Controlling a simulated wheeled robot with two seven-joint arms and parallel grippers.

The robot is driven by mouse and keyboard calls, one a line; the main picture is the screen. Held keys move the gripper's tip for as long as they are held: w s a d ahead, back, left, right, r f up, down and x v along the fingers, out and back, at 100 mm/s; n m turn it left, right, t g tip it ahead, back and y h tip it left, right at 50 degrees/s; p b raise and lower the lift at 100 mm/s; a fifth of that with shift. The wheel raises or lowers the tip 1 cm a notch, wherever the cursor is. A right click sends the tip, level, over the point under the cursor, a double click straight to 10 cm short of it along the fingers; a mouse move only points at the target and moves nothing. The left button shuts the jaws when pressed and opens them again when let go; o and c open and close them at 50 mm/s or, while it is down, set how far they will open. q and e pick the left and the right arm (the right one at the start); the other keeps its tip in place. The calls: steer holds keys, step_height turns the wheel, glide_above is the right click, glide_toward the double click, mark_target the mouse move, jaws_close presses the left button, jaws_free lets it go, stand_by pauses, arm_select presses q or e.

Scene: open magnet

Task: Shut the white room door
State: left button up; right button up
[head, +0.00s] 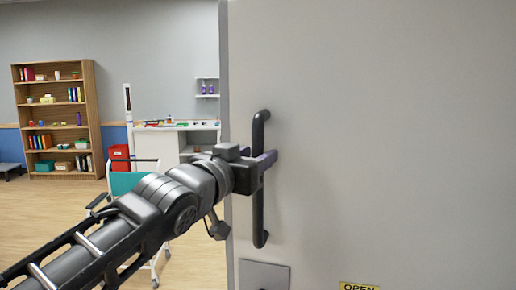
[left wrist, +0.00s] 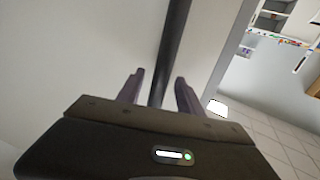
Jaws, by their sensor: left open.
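The white room door (head: 390,130) fills the right half of the head view, with its free edge standing near the middle. The room shows to the left past that edge. A black vertical bar handle (head: 260,215) is fixed near the edge. My left gripper (head: 268,158) is at the handle's middle. In the left wrist view the open fingers (left wrist: 158,90) stand on either side of the black bar (left wrist: 174,45), with visible gaps. The door's face (left wrist: 80,60) lies behind the bar. My right gripper is not in view.
A wooden bookshelf (head: 58,118) stands far left. A grey plate (head: 264,275) and a yellow OPEN label (head: 360,286) are low on the door. Wooden floor (head: 60,210) is clear at left.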

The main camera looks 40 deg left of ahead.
arm_select(q)
steer(key=shift+w+a, duration=0.1)
steer(key=shift+w, duration=0.5)
jaws_close()
stand_by(1.1)
